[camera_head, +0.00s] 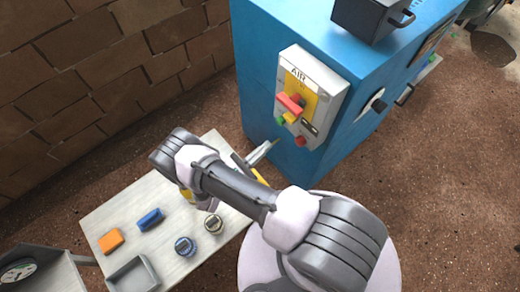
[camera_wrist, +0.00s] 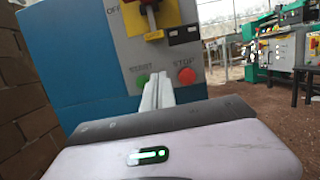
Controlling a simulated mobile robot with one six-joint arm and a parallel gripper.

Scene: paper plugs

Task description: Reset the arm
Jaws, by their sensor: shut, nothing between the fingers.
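My gripper (camera_head: 271,146) is shut and empty, its fingers pointing at the lower part of a grey control panel (camera_head: 331,88) on a blue cabinet. In the wrist view the closed fingers (camera_wrist: 158,91) lie just below and right of a green button (camera_wrist: 140,80). A red button (camera_wrist: 187,76) marked STOP is to their right. In the head view the green button (camera_head: 279,121) is above the fingertips and the red button (camera_head: 301,141) is to their right. The gap between fingertips and panel is hard to judge. A red switch handle (camera_head: 289,103) sits above the buttons.
The blue cabinet (camera_head: 285,40) carries a dark box (camera_head: 370,17) on top. A pale table (camera_head: 105,212) at lower left holds an orange block (camera_head: 110,241), a blue block (camera_head: 151,219), two round items and a grey tray. A brick wall (camera_head: 80,75) stands behind.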

